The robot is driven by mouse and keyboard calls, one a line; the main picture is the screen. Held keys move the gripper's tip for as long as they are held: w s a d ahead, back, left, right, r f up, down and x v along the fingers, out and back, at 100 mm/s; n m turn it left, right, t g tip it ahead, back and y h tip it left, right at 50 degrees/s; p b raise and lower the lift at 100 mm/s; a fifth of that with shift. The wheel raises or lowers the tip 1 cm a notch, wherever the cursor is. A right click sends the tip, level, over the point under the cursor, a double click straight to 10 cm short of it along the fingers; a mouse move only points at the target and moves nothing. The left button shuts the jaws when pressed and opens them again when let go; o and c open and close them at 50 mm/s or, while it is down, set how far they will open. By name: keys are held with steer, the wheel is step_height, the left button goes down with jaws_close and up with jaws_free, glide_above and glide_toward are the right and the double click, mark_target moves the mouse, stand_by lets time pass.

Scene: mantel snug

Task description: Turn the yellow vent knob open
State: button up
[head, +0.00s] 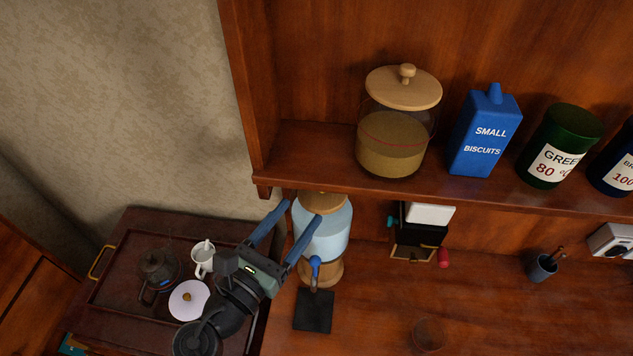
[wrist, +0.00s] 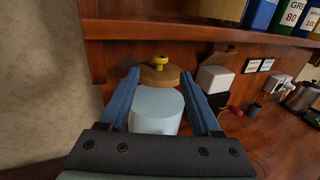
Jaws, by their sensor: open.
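The yellow vent knob (wrist: 159,61) stands on top of the wooden lid (wrist: 160,76) of a pale blue dispenser (wrist: 156,108), between my finger tips in the wrist view. In the head view the dispenser (head: 327,238) stands under the shelf's left end, and the shelf edge hides the knob. My gripper (head: 300,211) is open, its blue fingers pointing toward the top of the dispenser. Nothing is between the fingers close up; the knob appears beyond the tips. I cannot tell which way the knob is turned.
The shelf (head: 450,190) overhangs the dispenser and holds a glass jar (head: 393,143), a blue biscuit box (head: 486,133) and tins. A blue tap (head: 315,266) sits above a dark mat (head: 313,311). A tray table with a white cup (head: 203,258) lies left.

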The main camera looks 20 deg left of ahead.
mark_target(316, 199)
steer(key=w, duration=0.2)
steer(key=w+p, duration=0.1)
steer(key=w, duration=0.4)
steer(key=shift+d, duration=0.4)
jaws_close()
